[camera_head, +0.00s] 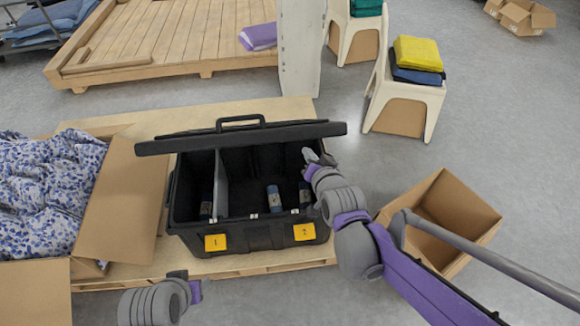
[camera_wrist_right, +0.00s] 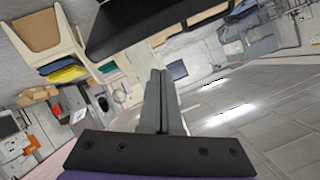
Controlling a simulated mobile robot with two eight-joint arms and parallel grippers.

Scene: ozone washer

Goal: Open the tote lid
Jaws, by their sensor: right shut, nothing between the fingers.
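The black tote (camera_head: 255,235) stands on a wooden pallet in the middle of the head view. Its lid (camera_head: 240,135) is raised at the back, seen nearly edge-on with its handle on top. Inside are a grey divider and a few dark blue cylinders (camera_head: 273,198). Yellow labels 1 and 2 are on the front. My right gripper (camera_head: 310,157) is at the tote's back right corner, just below the lid's right end; contact cannot be told. In the right wrist view its fingers (camera_wrist_right: 160,85) are together and empty, near a dark panel. My left arm shows at the bottom; its fingers are hidden.
An open cardboard box (camera_head: 440,215) stands right of the tote, behind my right arm. A box with patterned cloth (camera_head: 45,190) is at the left. White stools with folded cloths (camera_head: 418,55) stand at the back right. Grey floor between is clear.

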